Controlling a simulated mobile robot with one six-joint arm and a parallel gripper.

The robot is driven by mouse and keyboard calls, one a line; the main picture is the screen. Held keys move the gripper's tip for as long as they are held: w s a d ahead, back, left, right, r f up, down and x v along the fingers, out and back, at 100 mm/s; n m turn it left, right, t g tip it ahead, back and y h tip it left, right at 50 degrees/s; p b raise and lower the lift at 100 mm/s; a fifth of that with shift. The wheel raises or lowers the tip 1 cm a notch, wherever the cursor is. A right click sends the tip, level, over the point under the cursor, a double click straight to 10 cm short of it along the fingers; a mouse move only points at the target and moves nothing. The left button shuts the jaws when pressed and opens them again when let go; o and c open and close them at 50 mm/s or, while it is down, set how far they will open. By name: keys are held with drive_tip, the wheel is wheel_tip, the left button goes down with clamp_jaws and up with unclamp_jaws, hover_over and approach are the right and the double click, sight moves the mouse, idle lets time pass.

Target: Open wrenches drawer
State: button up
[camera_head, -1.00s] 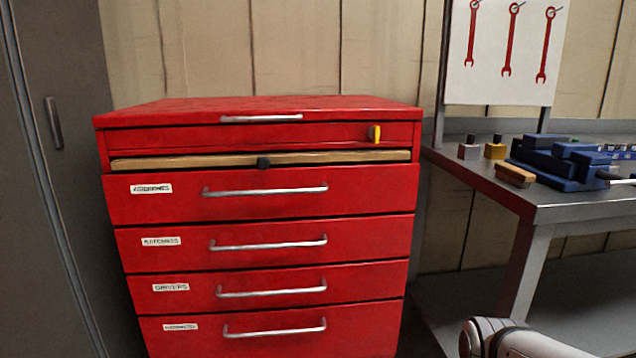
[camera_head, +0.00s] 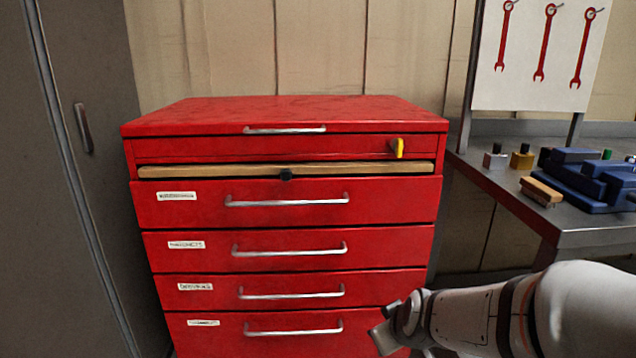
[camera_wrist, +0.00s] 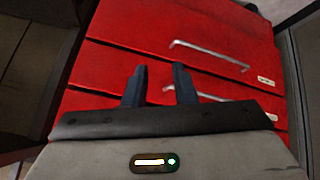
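The red tool chest (camera_head: 300,110) stands in front of me. It has several labelled drawers, each with a silver bar handle, and all look shut. The top labelled drawer (camera_head: 385,205) sits under a wooden strip. The labels are too blurred to read surely, so I cannot tell which drawer is for wrenches. My gripper (camera_wrist: 158,68) is open and empty, its two dark fingers apart in the wrist view. Beyond the fingers are red drawer fronts with a handle (camera_wrist: 210,55) and another handle partly behind a finger. In the head view, my gripper is low, by the chest's lower right.
A yellow latch (camera_head: 398,148) and a dark knob (camera_head: 286,176) are on the chest's upper part. A grey cabinet (camera_head: 60,220) stands at left.

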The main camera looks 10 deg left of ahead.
drive_tip(key=w+a+r+n+t+y+p, duration=0.1)
drive_tip(key=w+a+r+n+t+p, duration=0.25)
drive_tip(key=w+a+r, duration=0.35)
drive_tip(key=n+t+y+p, duration=0.1)
drive_tip(key=n+t+p, duration=0.8)
drive_tip(key=n, duration=0.1)
approach(278, 204)
drive_tip(key=w, duration=0.3)
drive_tip(key=shift+m, duration=0.25)
drive_tip(key=x, duration=0.5)
drive_tip(key=b+x, duration=0.1)
drive_tip(key=x, duration=0.1)
drive_tip(key=shift+a+r, duration=0.15)
drive_tip(key=shift+a, duration=0.25)
clamp_jaws()
